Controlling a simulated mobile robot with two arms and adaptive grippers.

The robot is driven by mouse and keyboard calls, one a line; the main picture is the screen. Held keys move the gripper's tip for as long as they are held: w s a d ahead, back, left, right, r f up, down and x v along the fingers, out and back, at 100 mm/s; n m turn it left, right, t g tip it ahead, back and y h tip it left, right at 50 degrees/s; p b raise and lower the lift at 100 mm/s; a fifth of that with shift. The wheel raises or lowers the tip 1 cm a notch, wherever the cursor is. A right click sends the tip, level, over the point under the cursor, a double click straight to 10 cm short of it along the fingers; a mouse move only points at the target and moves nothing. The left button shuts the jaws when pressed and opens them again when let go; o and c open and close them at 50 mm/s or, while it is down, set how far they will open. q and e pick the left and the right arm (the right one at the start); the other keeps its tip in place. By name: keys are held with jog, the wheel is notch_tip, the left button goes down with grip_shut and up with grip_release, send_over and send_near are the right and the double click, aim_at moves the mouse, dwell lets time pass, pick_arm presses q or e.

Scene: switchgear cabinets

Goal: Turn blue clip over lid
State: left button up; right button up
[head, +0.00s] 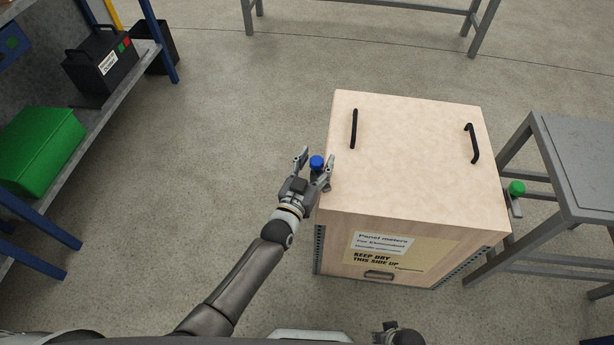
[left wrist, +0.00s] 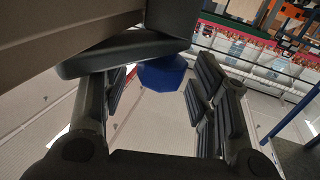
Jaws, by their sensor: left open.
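The blue clip (head: 317,162) has a round blue knob and sits at the left edge of the wooden crate's lid (head: 410,150). My left gripper (head: 315,169) is open, with one finger on each side of the blue knob. In the left wrist view the blue knob (left wrist: 163,73) shows between the spread fingers, near the crate's edge. Whether the fingers touch it cannot be told. The clip's lower part is hidden by the gripper. A green clip (head: 516,188) is on the crate's right side, turned outward from the lid.
Two black handles (head: 354,128) (head: 473,143) stand up from the lid. A grey table (head: 580,150) is close to the crate's right side. A shelf at left holds a green box (head: 40,150) and a black case (head: 100,65). The floor left of the crate is clear.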

pick_arm(q)
jog(key=v, duration=1.1)
jog(key=shift+s, duration=0.1)
